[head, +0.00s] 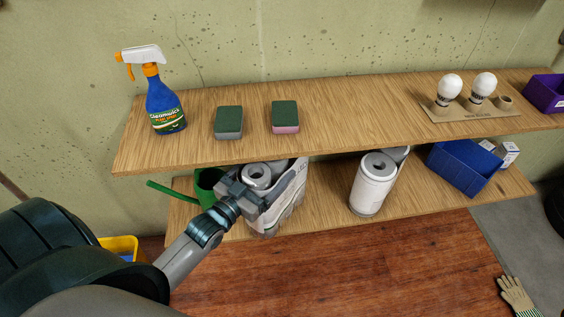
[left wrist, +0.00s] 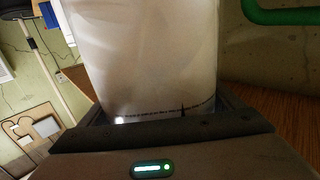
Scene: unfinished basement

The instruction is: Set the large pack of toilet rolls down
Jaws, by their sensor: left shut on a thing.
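The large pack of toilet rolls (head: 290,196) is a pale wrapped pack at the lower shelf, left of centre in the head view. My left gripper (head: 249,196) is shut on its near left side. The pack looks slightly tilted. Whether its base touches the lower shelf (head: 328,202) I cannot tell. In the left wrist view the white pack (left wrist: 145,60) fills the space between the fingers, with small print near its edge. My right gripper is not in view.
The upper shelf (head: 350,105) overhangs close above the pack. A green watering can (head: 207,182) is left of it. Another roll pack (head: 373,184) stands to the right, then a blue bin (head: 462,168). Lower shelf between the packs is clear.

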